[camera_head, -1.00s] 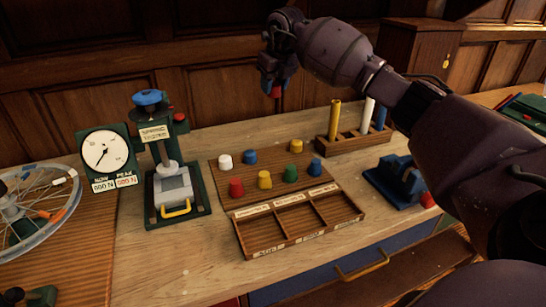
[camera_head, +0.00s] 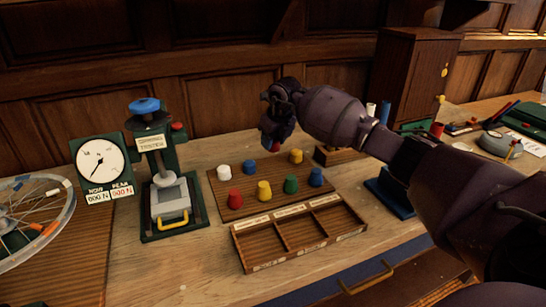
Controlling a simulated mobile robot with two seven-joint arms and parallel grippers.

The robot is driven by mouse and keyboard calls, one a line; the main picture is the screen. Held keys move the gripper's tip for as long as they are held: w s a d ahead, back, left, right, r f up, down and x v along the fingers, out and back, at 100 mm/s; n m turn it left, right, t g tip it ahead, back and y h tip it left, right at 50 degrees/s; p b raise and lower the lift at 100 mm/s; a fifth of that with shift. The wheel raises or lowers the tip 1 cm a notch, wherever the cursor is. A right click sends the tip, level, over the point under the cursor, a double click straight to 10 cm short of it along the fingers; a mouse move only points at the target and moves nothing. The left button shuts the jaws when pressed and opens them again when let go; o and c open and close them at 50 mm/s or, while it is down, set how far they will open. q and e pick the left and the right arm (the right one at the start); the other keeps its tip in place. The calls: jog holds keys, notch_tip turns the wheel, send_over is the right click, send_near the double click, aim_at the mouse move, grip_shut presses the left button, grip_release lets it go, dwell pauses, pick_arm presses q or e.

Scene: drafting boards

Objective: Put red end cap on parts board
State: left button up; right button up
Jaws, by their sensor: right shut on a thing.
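My right gripper (camera_head: 276,138) reaches in from the right and is shut on a red end cap (camera_head: 275,147), mostly hidden by the fingers. It hangs over the back part of the wooden parts board (camera_head: 219,205), between a blue cap (camera_head: 249,167) and a yellow cap (camera_head: 296,156). I cannot tell whether the held cap touches the board. The board also bears a white cap (camera_head: 223,173), another red cap (camera_head: 235,198), another yellow cap (camera_head: 264,191), a green cap (camera_head: 291,184) and another blue cap (camera_head: 316,177). My left gripper is not in view.
An empty three-compartment tray (camera_head: 305,230) lies in front of the board. A spring tester (camera_head: 170,180) with a dial gauge (camera_head: 102,160) stands to the left. A wheel (camera_head: 38,222) is at far left. My right arm partly hides a rack (camera_head: 330,156) at the right.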

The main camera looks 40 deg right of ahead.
aim_at(271, 164)
jog(key=shift+f+b, duration=0.3)
jog(key=shift+f, duration=2.5)
jog(key=shift+f, duration=0.15)
jog(key=o, duration=1.1)
